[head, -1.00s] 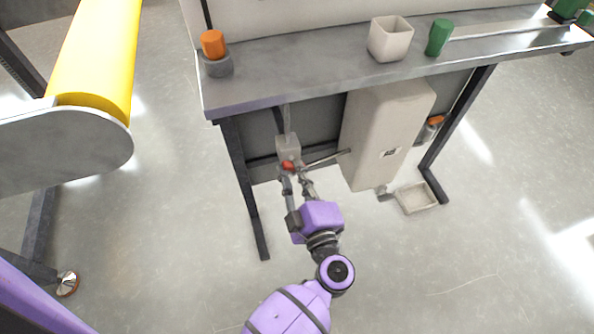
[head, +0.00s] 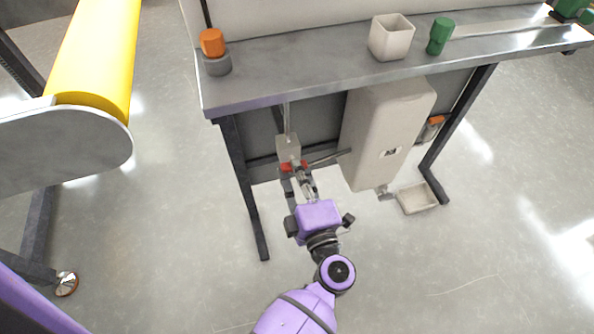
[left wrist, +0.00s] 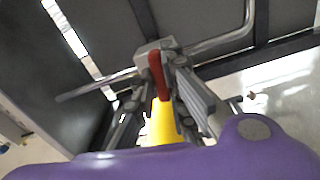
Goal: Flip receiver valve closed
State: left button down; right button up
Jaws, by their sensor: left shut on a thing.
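The receiver valve is a small grey block (head: 288,147) under the bench, with a red handle (head: 289,167) at its lower front. In the head view the handle lies roughly crosswise. In the left wrist view the red handle (left wrist: 157,70) stands in front of the grey block (left wrist: 145,52), between the fingers. My left gripper (head: 298,169) reaches in from below and is shut on the red handle. The fingers hide part of the handle. My right gripper is not in view.
A beige tank (head: 385,130) stands right of the valve, joined by a pipe (head: 328,157). A bench leg (head: 243,190) is close on the left and the bench top (head: 290,72) is above. A shallow tray (head: 416,198) lies right. The floor in front is open.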

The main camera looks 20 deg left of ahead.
pick_arm(q)
jog(key=shift+n, duration=0.9)
jog(key=c, duration=1.8)
grip_release()
